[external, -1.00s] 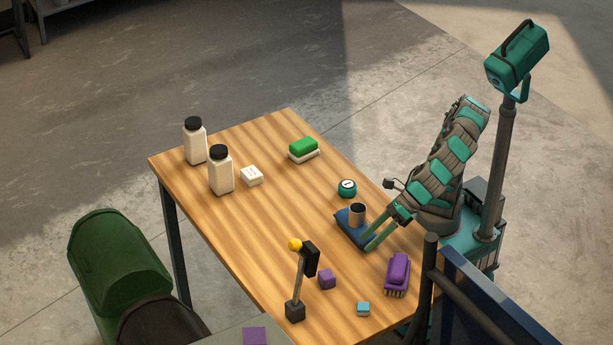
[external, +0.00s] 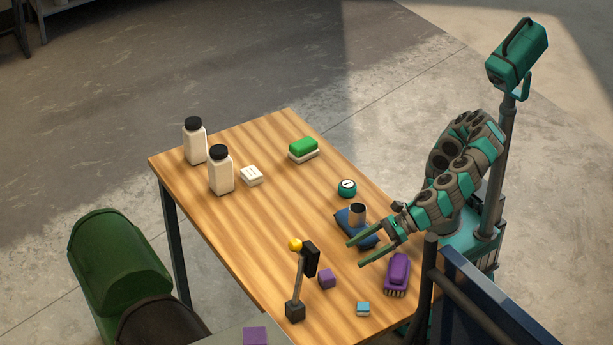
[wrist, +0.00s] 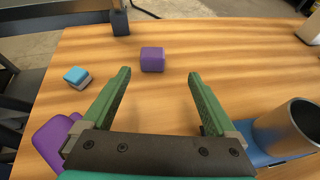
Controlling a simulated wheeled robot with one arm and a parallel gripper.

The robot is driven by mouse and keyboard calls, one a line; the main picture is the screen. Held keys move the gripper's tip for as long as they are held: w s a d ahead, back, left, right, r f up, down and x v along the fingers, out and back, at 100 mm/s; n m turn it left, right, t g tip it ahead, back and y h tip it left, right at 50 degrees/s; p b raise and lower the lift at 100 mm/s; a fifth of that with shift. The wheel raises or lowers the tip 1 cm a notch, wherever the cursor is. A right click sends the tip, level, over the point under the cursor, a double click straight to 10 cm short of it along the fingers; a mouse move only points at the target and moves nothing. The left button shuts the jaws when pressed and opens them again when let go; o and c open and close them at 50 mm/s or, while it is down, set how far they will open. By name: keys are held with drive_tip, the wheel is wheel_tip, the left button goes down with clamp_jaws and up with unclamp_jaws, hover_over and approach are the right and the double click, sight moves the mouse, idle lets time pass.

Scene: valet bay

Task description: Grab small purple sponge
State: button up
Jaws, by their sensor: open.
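The small purple sponge is a little purple block (external: 327,279) on the wooden table, between the black-headed stand and the purple brush. In the wrist view the purple block (wrist: 153,59) lies ahead of my fingers, near the middle between them and beyond their tips. My gripper (external: 356,254) is open and empty over the table, left of the brush and next to the blue tray. In the wrist view my gripper (wrist: 158,73) shows both green fingers spread apart with bare table between them.
The purple brush (external: 397,274) and a small blue-topped block (external: 363,309) lie near the front right edge. A blue tray (external: 369,239) with a metal cup (external: 357,214) is close to my gripper. A stand with a yellow ball (external: 295,245) rises left of the block.

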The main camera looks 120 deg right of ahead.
sight(331, 273)
drive_tip(key=shift+s+a+r+n, duration=0.1)
drive_tip(key=shift+s+a+n, duration=0.35)
drive_tip(key=shift+a, duration=0.2)
drive_tip(key=b+x, duration=0.3)
drive_tip(key=x, duration=0.3)
drive_tip(key=shift+w+f+b, duration=0.2)
drive_tip(key=shift+w+b, duration=0.1)
drive_tip(key=shift+w, duration=0.1)
drive_tip(key=b+x, duration=0.3)
drive_tip(key=shift+w+f, duration=0.3)
drive_tip(key=shift+w, duration=0.05)
drive_tip(key=shift+w+d+b, duration=0.15)
drive_tip(key=shift+w+b, duration=0.3)
drive_tip(key=shift+w, duration=0.2)
drive_tip(key=c, duration=1.4)
